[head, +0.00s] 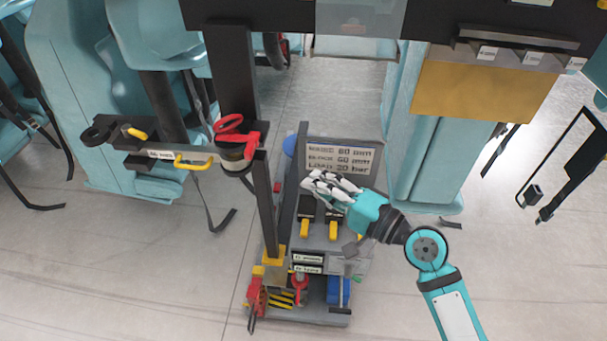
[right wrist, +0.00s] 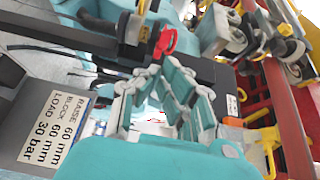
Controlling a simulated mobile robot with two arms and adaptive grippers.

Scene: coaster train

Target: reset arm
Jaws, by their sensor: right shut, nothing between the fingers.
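My right gripper (head: 312,186) is teal with pale, dark-jointed fingers. It reaches in from the right over a grey tool cart (head: 325,245), in front of the cart's sign, and is shut with nothing held. Its fingers also show in the right wrist view (right wrist: 158,75), pointing toward a dark bar with a red item. I cannot tell whether the gripper touches the cart. My left gripper is not in view.
The sign (head: 340,158) stands upright on the cart; it also shows in the right wrist view (right wrist: 58,120). Yellow-handled tools (head: 304,229) sit below the gripper. A dark post with a red-handled tool (head: 236,130) rises left. Teal seats (head: 110,120) flank it.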

